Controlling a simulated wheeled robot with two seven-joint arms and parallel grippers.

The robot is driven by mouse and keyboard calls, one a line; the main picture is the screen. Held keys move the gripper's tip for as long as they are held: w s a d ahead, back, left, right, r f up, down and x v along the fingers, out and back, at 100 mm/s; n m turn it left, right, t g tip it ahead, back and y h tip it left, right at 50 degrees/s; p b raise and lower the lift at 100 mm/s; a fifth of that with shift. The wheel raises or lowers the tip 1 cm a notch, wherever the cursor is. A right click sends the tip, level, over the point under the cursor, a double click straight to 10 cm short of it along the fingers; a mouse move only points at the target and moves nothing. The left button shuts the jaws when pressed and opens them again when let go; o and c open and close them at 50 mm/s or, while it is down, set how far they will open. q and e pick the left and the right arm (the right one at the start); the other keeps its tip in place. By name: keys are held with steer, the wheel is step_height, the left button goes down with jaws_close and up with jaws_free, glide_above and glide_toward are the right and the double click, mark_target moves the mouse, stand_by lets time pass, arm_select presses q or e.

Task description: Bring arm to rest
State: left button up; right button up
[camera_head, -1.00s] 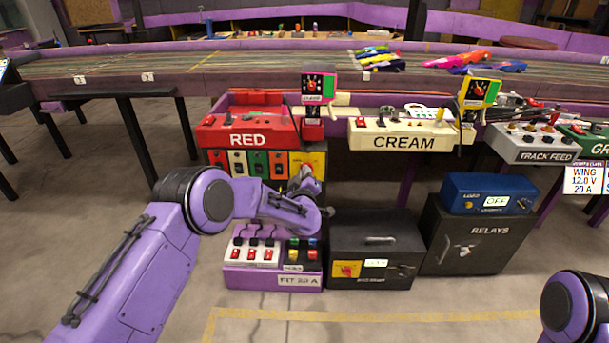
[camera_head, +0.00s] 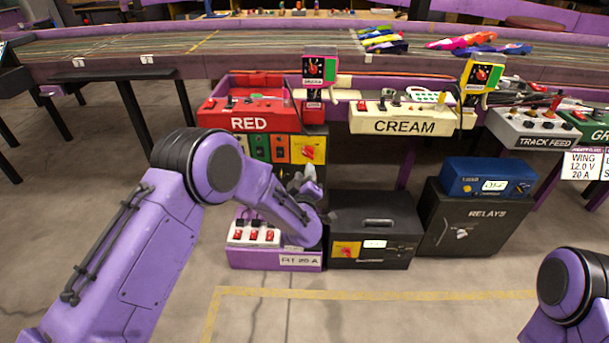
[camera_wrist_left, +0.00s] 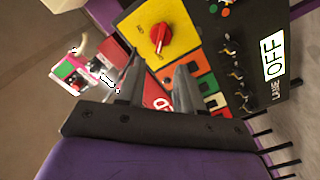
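My left arm, purple with black joints, comes in from the left in the head view, bent down at its elbow. Its gripper (camera_head: 304,184) is in front of the panel stack under the red RED station (camera_head: 249,123), partly hidden by my wrist. In the left wrist view the two grey fingers (camera_wrist_left: 158,82) stand apart with nothing held between them. Beyond them is a yellow panel (camera_wrist_left: 139,28) with a red knob. Of my right arm only a purple and black joint shows at the lower right; its gripper is out of view.
The purple fuse box (camera_head: 275,260) is partly behind my left forearm. A black case (camera_head: 372,225) and the RELAYS cabinet (camera_head: 470,226) stand to its right. The CREAM station (camera_head: 404,127) and slot track (camera_head: 270,60) lie beyond. Floor in front is clear.

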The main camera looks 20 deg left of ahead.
arm_select(q)
steer(key=shift+v, duration=1.1)
